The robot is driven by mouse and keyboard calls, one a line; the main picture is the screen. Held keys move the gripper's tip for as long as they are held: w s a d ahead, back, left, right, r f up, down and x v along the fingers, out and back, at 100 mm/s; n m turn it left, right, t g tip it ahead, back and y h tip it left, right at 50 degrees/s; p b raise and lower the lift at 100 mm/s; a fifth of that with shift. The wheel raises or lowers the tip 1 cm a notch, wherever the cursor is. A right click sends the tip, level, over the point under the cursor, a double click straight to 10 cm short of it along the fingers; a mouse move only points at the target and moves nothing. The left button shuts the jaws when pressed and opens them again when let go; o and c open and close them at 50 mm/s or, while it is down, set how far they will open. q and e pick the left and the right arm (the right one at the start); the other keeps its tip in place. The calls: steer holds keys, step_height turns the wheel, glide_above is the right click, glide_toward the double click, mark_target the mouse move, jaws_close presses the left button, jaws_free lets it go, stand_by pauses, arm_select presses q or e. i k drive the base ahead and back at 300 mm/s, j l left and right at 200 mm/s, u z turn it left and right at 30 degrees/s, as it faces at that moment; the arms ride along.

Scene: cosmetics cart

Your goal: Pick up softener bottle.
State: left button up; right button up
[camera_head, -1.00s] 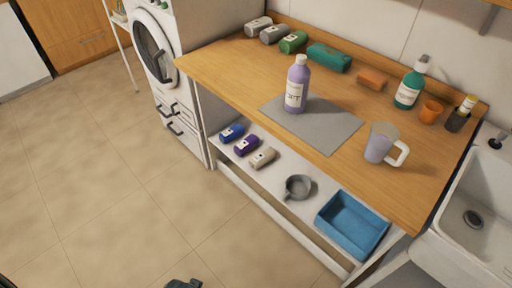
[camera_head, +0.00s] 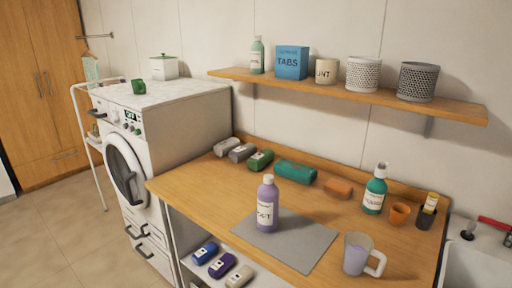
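A lilac bottle (camera_head: 267,204) with a white label ending in "FT" stands upright on the grey mat (camera_head: 303,245) on the wooden counter; it looks like the softener bottle. Nothing touches it. A clear measuring jug (camera_head: 358,254) with a white handle and lilac contents stands to its right, near the counter's front. A teal pump bottle (camera_head: 375,190) stands at the back right. Neither of my grippers shows in the head view now.
The wooden counter (camera_head: 190,187) is clear left of the mat. Rolled towels (camera_head: 295,172) and an orange block (camera_head: 338,188) line its back. A loaded wall shelf (camera_head: 330,93) hangs above. A washing machine (camera_head: 160,140) stands left, a sink (camera_head: 470,262) right.

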mark_target(268, 196)
steer(key=j+z, duration=0.15)
steer(key=z, duration=0.25)
steer(key=j+z, duration=0.15)
steer(key=z, duration=0.2)
steer(key=j+z, duration=0.15)
steer(key=z, duration=0.25)
steer(key=j+z, duration=0.15)
steer(key=z, duration=0.2)
steer(key=k+j+z, duration=0.2)
steer(key=j, duration=0.25)
steer(key=k+j+z, duration=0.2)
steer(key=j, duration=0.25)
steer(key=k+j+z, duration=0.2)
steer(key=j, duration=0.25)
steer(key=k+j+z, duration=0.2)
steer(key=j, duration=0.2)
steer(key=k+j, duration=0.3)
steer(key=j, duration=0.15)
steer(key=k+j, duration=0.3)
steer(key=j, duration=0.15)
